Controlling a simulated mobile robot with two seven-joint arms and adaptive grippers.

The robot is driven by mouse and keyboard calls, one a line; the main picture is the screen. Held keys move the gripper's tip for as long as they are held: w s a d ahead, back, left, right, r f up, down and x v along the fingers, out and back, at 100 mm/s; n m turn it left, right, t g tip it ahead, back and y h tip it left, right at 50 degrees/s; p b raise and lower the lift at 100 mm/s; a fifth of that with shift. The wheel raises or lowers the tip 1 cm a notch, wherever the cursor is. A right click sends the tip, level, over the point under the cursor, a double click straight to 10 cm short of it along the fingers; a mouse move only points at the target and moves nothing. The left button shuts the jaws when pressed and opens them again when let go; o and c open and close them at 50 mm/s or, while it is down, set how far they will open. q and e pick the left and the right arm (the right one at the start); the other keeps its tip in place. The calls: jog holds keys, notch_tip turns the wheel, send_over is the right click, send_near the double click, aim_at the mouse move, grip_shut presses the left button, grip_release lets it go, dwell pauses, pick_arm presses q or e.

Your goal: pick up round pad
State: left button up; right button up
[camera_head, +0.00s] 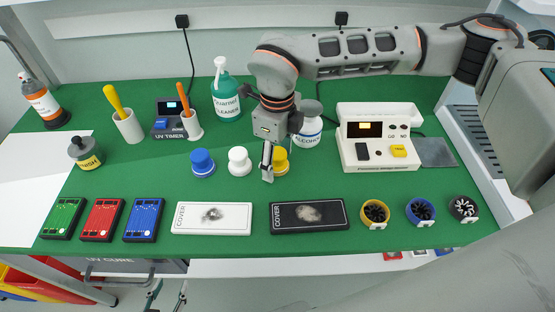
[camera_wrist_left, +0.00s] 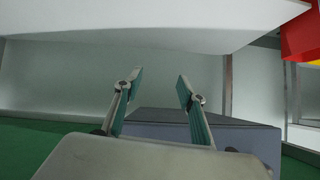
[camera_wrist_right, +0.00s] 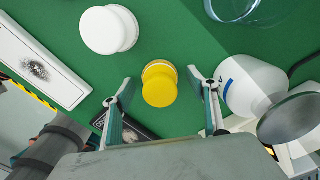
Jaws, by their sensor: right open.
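Three round knob-shaped pads stand in a row on the green table: a blue one (camera_head: 202,163), a white one (camera_head: 239,161) and a yellow one (camera_head: 281,162). My right gripper (camera_head: 268,170) hangs over the yellow pad and partly hides it in the head view. In the right wrist view, the yellow pad (camera_wrist_right: 159,84) shows between the open fingers (camera_wrist_right: 159,82), with green gaps on both sides. The white pad (camera_wrist_right: 108,30) lies to the upper left there. My left gripper (camera_wrist_left: 159,85) is open and empty, away from the pads.
An alcohol bottle (camera_head: 310,132) stands just right of my right gripper, close to one finger in the right wrist view (camera_wrist_right: 250,88). A white cover (camera_head: 211,219) and black cover (camera_head: 308,216) lie in front. A white machine (camera_head: 377,155) stands to the right.

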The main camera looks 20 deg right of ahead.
aim_at(277, 152)
jog(key=c, duration=1.2)
jog(key=shift+r, duration=0.1)
notch_tip(277, 152, up, 20)
jog(key=shift+f, duration=0.1)
jog(key=shift+o, duration=0.7)
jog(key=shift+c, duration=0.2)
